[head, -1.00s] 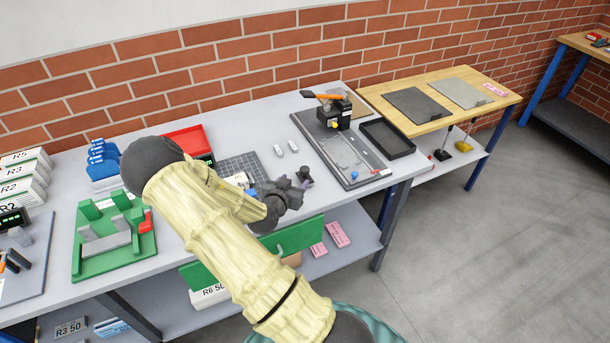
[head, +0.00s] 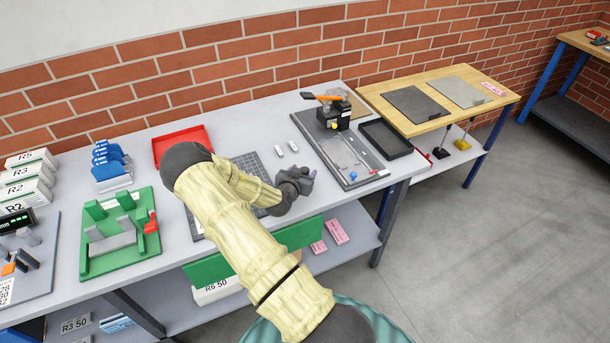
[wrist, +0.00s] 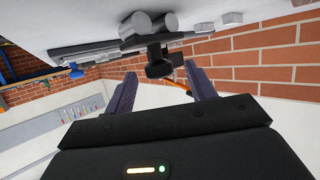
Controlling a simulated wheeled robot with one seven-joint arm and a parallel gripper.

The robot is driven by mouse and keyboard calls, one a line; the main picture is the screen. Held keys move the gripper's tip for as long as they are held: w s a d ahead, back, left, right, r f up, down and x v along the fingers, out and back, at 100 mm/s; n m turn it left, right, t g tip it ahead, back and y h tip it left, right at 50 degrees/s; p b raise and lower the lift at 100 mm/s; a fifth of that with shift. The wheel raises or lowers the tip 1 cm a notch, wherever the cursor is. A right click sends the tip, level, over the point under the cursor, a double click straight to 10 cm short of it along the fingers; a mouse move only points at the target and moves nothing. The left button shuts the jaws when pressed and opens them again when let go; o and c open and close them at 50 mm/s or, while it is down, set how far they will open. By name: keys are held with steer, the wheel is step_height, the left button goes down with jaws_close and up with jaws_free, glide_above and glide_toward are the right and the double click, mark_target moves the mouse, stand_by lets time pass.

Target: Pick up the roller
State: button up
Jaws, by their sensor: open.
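The roller (wrist: 149,24) shows in the wrist view, which looks upside down. It has two grey cylinders resting on the table and a dark handle with a wide black end (wrist: 158,67) standing up from them. My gripper (wrist: 160,72) is open, with a finger on each side of the handle end in that view; I cannot tell whether either touches it. In the head view my gripper (head: 295,181) is low over the table's front part and hides most of the roller.
A grey board (head: 338,162) with a black-and-orange device (head: 334,116) lies to the right, beside a black tray (head: 388,139). Two small grey pieces (head: 285,149) lie behind my gripper. A green fixture (head: 120,235) and red tray (head: 181,142) are at the left.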

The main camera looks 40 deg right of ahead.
mark_target(305, 169)
steer(key=shift+x, duration=1.15)
steer(key=shift+c, duration=0.2)
steer(key=shift+r, duration=0.1)
jaws_close()
step_height(305, 169, up, 10)
steer(key=shift+b, duration=1.25)
